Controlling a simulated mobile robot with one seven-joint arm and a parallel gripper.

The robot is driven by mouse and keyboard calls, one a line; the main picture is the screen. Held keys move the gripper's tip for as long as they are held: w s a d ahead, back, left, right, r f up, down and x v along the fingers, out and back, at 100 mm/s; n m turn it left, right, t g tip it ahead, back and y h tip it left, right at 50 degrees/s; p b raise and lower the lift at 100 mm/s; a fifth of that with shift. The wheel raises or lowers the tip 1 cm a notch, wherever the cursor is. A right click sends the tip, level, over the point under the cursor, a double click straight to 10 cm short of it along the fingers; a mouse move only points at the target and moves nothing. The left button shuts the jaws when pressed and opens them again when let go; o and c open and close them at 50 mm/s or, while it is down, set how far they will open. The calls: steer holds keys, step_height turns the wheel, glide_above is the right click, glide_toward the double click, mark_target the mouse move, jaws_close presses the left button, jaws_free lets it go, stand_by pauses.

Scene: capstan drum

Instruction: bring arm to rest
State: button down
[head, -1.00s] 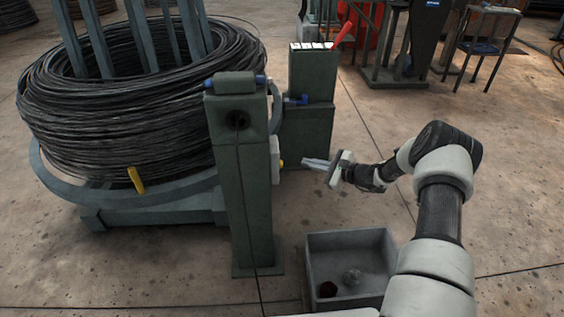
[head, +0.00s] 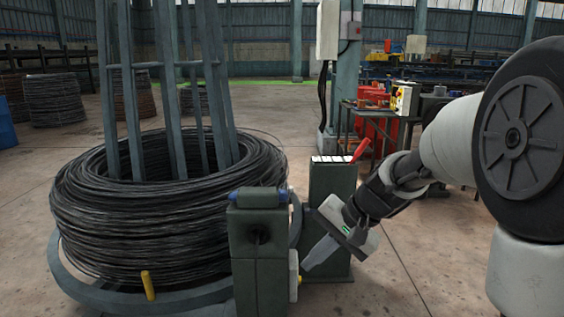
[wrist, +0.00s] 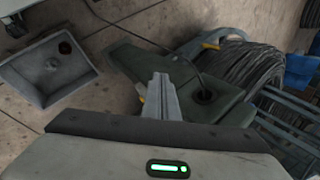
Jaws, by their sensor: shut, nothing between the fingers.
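My gripper (head: 306,268) is shut and empty in the head view. Its fingers point down and left, in front of the dark green pedestal with the red lever (head: 330,200) and right of the nearer green post (head: 258,255). I cannot tell whether the fingertips touch anything. In the wrist view the closed fingers (wrist: 161,95) stand in the middle, over the green post (wrist: 190,85). My arm reaches in from the right side of the head view, bent at a large dark joint.
A big coil of black wire (head: 170,225) sits on the drum at the left, with a yellow handle (head: 148,285) at its rim. The wrist view shows a grey bin (wrist: 48,68) on the floor. Open floor (head: 420,240) lies right of the pedestal. A cluttered bench stands behind.

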steer(key=s+d+r+n+t+h, duration=0.2)
steer(key=s+d+r+n+h, duration=0.15)
steer(key=s, duration=0.75)
steer(key=s+d+r+n+t+h, duration=0.1)
steer(key=s+d+r+n+h, duration=0.25)
steer(key=s, duration=0.75)
step_height(320, 180, up, 28)
steer(key=m+y+p, duration=0.1)
steer(key=p, duration=2.7)
steer(key=shift+w+d+f, duration=0.15)
steer(key=shift+w+f, duration=0.05)
steer(key=shift+w, duration=0.1)
